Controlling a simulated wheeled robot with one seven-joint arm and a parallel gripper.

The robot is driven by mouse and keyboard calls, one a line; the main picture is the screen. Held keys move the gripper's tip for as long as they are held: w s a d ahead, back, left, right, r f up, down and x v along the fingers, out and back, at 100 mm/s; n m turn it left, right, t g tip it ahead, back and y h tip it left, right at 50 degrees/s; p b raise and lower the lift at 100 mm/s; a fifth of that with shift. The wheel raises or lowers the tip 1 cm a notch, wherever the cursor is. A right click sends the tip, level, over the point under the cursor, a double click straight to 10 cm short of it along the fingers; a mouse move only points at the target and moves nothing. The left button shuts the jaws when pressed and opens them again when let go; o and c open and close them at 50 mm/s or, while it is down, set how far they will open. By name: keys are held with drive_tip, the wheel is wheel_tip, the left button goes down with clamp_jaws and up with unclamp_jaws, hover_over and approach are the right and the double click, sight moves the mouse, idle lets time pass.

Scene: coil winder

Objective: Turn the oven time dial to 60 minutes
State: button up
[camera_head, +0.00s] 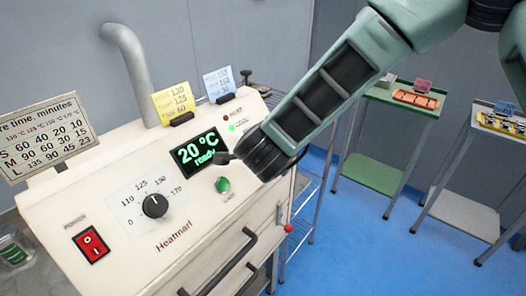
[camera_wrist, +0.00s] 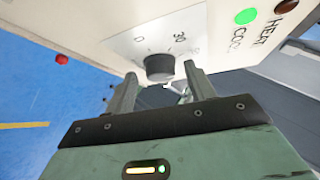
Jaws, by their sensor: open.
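The oven's time dial (camera_wrist: 160,68) is a dark round knob on a pale scale plate with 0 and 30 marked; the marks farther right are blurred. Its pointer direction cannot be made out. My gripper (camera_wrist: 160,74) is open, with one finger on each side of the dial; I cannot tell whether either finger touches it. In the head view my arm hides the time dial. The oven (camera_head: 190,245) is a cream box marked Heatmart. Its display (camera_head: 200,151) reads 20 °C ready.
On the oven are a temperature dial (camera_head: 155,205), a green button (camera_head: 222,185) and a red power switch (camera_head: 90,245). A cure-time sign (camera_head: 45,137), a yellow note (camera_head: 174,102) and a blue note (camera_head: 219,86) stand on top.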

drive_tip(key=v, duration=1.7)
drive_tip(key=shift+s+b, duration=0.2)
drive_tip(key=shift+b, duration=0.2)
